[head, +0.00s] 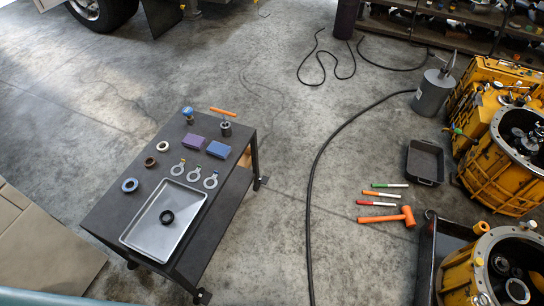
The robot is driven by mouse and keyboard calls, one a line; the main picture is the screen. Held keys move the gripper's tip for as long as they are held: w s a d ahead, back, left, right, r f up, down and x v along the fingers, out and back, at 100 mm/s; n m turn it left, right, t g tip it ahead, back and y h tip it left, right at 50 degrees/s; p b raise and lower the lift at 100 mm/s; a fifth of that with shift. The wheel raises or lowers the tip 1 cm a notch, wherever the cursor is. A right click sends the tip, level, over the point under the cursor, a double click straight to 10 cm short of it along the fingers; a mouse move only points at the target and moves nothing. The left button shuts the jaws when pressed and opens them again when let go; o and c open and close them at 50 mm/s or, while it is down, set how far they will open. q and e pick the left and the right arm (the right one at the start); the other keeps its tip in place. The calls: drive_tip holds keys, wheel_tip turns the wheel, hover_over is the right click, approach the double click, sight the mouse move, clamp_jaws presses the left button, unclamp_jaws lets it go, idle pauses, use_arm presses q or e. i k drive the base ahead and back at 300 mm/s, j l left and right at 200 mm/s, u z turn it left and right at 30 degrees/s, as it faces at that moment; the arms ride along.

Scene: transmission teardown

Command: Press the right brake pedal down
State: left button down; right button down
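No brake pedal can be made out in the head view. Neither of my grippers is in the picture. At the upper left, a dark vehicle wheel (103,10) and part of a vehicle's underside show, cut off by the top edge.
A dark table (108,213) bears a metal tray, rings and colored blocks. An orange hammer (388,217) and several markers lie on the floor beside a black pan (425,162). Yellow transmission housings (492,178) stand at right. A black hose (310,200) crosses the otherwise clear middle floor.

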sight(264, 179)
drive_tip(key=i+l, duration=0.15)
drive_tip(key=i, duration=0.3)
drive_tip(key=i+l, duration=0.2)
drive_tip(key=i, duration=0.3)
drive_tip(key=i+l, duration=0.15)
drive_tip(key=i, duration=0.3)
